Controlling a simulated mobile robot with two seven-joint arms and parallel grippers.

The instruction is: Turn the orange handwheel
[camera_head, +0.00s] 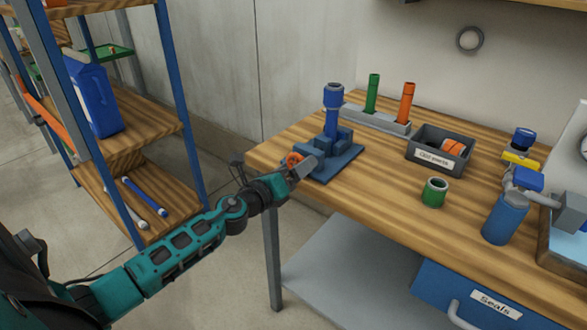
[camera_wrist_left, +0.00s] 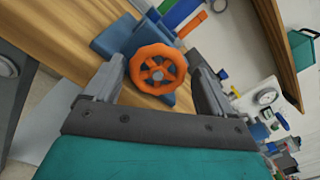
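The orange handwheel (camera_wrist_left: 157,73) faces the left wrist camera, with its round rim, spokes and hub in plain view. It is on the side of a blue fixture (camera_head: 333,160) at the left end of the wooden bench. In the head view only part of the handwheel (camera_head: 293,158) shows beside my gripper. My left gripper (camera_head: 301,167) is at the wheel. In the left wrist view its two fingers (camera_wrist_left: 158,60) are spread, one on each side of the wheel. I see a gap on both sides. My right gripper is not in view.
On the bench (camera_head: 381,182) are a grey rack (camera_head: 376,119) with green and orange tubes, a labelled grey bin (camera_head: 440,148), a green cup (camera_head: 435,192) and a blue canister (camera_head: 505,219). A shelf unit (camera_head: 181,110) stands left of my arm. Bare bench lies right of the fixture.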

